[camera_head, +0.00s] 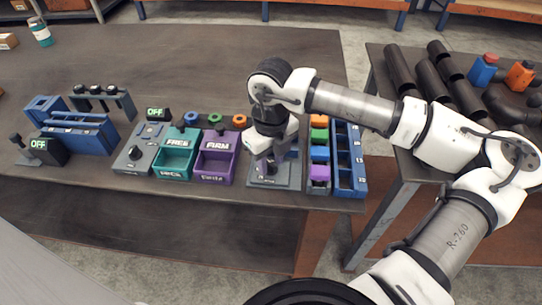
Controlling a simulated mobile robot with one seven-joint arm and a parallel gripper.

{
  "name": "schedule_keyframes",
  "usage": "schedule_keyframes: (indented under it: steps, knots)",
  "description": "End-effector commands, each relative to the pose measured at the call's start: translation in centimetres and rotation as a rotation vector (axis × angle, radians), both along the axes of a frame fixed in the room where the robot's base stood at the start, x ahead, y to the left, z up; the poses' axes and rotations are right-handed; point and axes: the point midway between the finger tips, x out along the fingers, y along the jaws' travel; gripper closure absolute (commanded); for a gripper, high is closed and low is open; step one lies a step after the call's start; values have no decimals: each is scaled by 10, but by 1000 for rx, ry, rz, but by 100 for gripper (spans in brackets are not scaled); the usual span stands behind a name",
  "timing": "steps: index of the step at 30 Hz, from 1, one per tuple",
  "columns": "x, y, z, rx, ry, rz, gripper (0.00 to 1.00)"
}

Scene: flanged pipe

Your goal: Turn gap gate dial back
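A grey plate (257,182) with a small black dial (272,169) on it lies near the front edge of the dark table, right of the purple bin. My gripper (268,164) points down over this plate, its fingers at or just above the dial. The hand and wrist hide the back of the plate. I cannot tell whether the fingers touch the dial or how far apart they are. The label on the plate is too small to read, so I cannot confirm it is the gap gate.
Close on the left stand a purple bin (215,168) and a teal bin (173,165). A rack of coloured blocks (319,172) and a blue slotted tray (349,184) stand close on the right. A grey box (134,161) and blue fixture (85,134) are farther left. The table's back is mostly clear.

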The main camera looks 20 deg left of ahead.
Motion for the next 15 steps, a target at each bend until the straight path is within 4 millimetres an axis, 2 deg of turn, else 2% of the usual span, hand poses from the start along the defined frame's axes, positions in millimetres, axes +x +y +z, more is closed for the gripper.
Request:
schedule_keyframes:
  steps: [7,15]
  knots:
    - [0,0,-1,0,0,0,67]
    - [0,0,-1,0,0,0,100]
